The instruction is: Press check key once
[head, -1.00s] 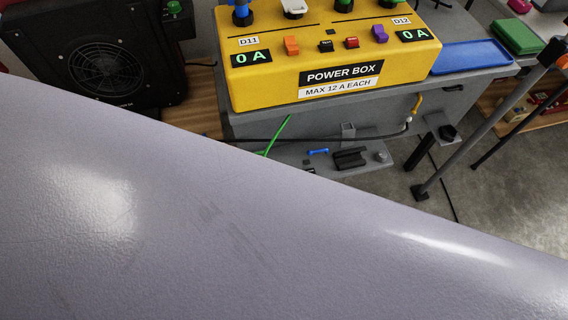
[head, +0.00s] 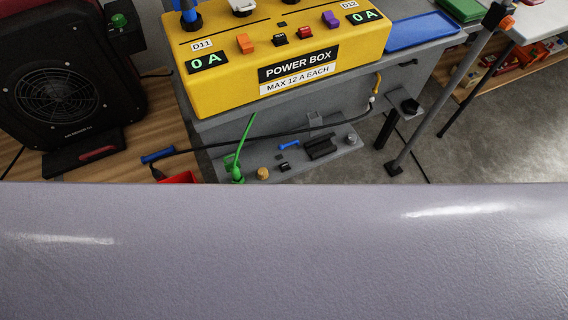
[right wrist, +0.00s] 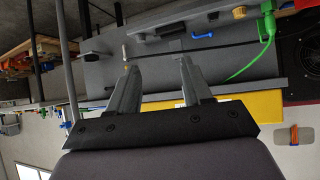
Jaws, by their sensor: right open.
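The yellow power box (head: 225,85) stands on a grey bench in the head view. Its top has an orange switch (head: 245,43), a small black key (head: 280,39), a red key (head: 305,33) and a purple switch (head: 330,18). The lettering on the small keys is too small to read. Both displays read 0 A. My right gripper (right wrist: 157,66) shows in the right wrist view, open and empty, with its fingers over the grey bench front. A yellow strip of the box (right wrist: 262,103) shows beside it, partly hidden. My left gripper is in neither view.
A black fan unit (head: 70,90) stands left of the box. A blue tray (head: 420,30) lies right of it. A green plug and cable (head: 238,170) and a blue-handled item (head: 157,155) are below. A pale link of mine covers the lower head view.

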